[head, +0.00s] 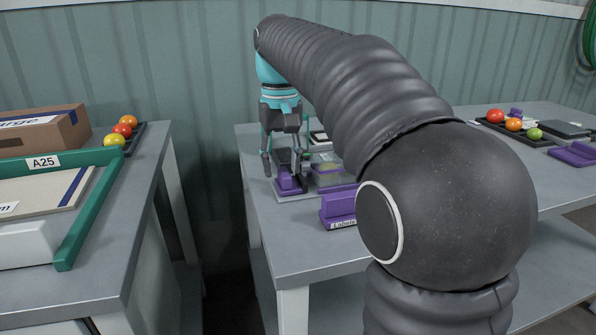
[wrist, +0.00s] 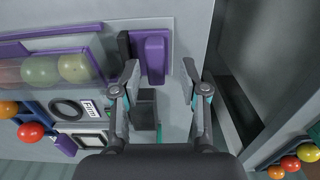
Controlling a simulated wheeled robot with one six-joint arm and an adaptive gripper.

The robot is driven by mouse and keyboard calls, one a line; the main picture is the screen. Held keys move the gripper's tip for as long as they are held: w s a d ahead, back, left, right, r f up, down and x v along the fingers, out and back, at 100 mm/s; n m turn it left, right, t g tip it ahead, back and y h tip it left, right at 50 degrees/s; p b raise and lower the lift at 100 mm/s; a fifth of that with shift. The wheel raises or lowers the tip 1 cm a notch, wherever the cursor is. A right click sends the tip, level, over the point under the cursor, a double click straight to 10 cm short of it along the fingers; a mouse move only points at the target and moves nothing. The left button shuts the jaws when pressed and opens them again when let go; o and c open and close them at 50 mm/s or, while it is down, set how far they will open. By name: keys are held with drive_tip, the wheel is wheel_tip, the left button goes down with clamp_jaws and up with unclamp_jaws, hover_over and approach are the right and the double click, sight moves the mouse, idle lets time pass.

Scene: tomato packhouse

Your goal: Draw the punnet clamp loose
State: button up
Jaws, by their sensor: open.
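A purple clamp piece (head: 290,183) stands on a pale plate near the left end of the middle table. In the wrist view the purple piece (wrist: 153,57) lies just ahead of my fingertips, with a dark strip along its left side. My gripper (head: 284,170) points down over it with the fingers spread. In the wrist view my gripper (wrist: 161,78) is open, its fingertips apart on either side of the purple piece's near end. I cannot tell whether they touch it. A clear punnet (wrist: 70,68) with purple edges and pale round fruit sits left of it.
A purple label holder (head: 338,207) stands close on the right. A roll of film (wrist: 67,109) lies beside the punnet. A green-framed tray (head: 88,212) is on the left table, across a gap. Tomatoes (head: 513,124) sit in a tray at the far right.

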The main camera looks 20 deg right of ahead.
sight(282, 172)
drive_tip(key=shift+r, duration=0.7)
wheel_tip(282, 172, up, 7)
idle(0.6)
